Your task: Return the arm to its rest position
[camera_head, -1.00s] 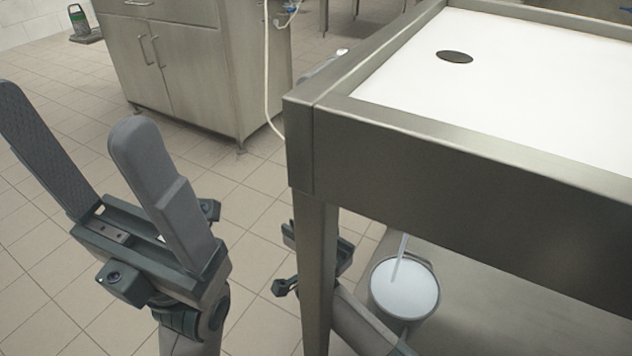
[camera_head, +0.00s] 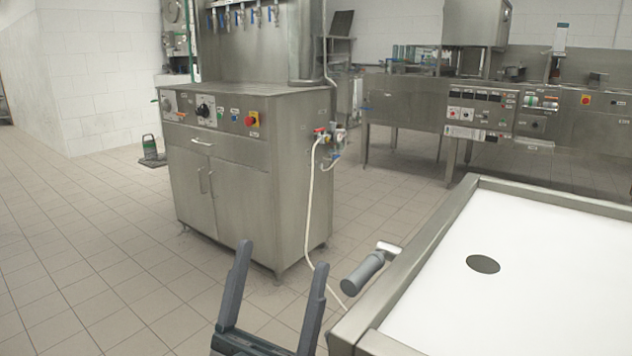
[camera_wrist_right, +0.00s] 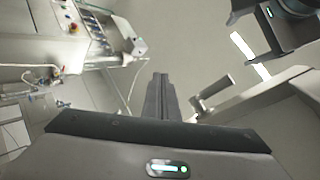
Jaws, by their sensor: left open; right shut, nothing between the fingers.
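My left gripper (camera_head: 279,258) is at the bottom of the head view, with its two dark fingers upright and spread apart. Nothing is between them. It is left of the steel-framed table, in front of the steel cabinet. My right gripper (camera_wrist_right: 160,76) shows in the right wrist view with its fingers shut together and nothing between them. In that view a grey handle is to the right of its fingers, apart from them. The right gripper is not visible in the head view.
The white-topped table (camera_head: 560,275) with a dark round hole fills the lower right. Its grey handle (camera_head: 363,272) sticks out at the left side. A steel cabinet (camera_head: 240,185) with taps above stands behind, a white hose (camera_head: 309,215) hanging beside it.

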